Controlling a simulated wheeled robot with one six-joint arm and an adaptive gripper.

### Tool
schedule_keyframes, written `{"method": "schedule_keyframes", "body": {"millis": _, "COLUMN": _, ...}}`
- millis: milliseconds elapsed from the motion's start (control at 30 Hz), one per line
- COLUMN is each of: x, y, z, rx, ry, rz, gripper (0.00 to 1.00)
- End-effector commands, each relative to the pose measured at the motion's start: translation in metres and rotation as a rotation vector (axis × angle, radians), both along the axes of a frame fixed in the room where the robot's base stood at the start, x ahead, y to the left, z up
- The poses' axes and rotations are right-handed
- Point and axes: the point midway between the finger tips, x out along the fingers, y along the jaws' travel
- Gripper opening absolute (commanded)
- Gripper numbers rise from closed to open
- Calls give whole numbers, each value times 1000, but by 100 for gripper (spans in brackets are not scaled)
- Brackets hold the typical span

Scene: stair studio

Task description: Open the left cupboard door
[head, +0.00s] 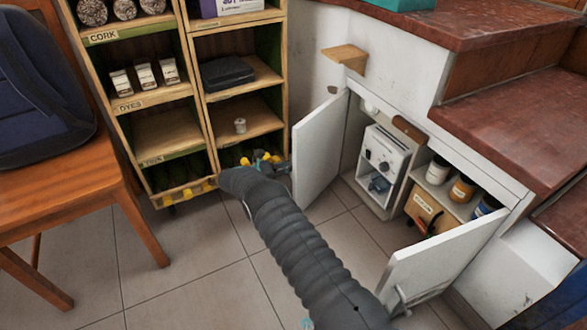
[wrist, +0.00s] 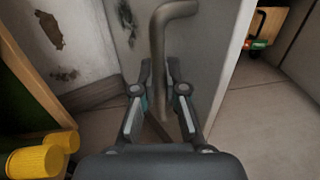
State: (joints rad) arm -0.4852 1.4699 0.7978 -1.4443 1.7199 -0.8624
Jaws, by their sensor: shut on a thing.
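The left cupboard door (head: 318,150) is a white panel, swung well out from the cupboard front. Its outer face is turned toward the shelving. In the wrist view the door (wrist: 208,40) runs down the middle, with a grey bent bar handle (wrist: 159,35) on it. My gripper (wrist: 159,75) has a finger on each side of the handle's lower part and is shut on it. In the head view my gripper (head: 284,166) is at the door's outer side, partly hidden by my arm. The cupboard interior (head: 350,160) is visible beyond the door.
The right cupboard door (head: 440,262) also stands open. Inside are a white appliance (head: 385,153) and several jars (head: 462,188). A wooden shelving unit (head: 197,60) stands close to the left door's outer side. A chair (head: 70,190) is at left. Tiled floor (head: 180,270) is bare in front.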

Motion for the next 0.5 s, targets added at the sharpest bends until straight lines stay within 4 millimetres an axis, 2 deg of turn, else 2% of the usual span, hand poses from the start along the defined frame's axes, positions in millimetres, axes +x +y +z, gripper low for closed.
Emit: {"method": "schedule_keyframes", "body": {"millis": 500, "x": 7, "y": 1, "z": 0, "rx": 0, "ry": 0, "rz": -34, "gripper": 0}}
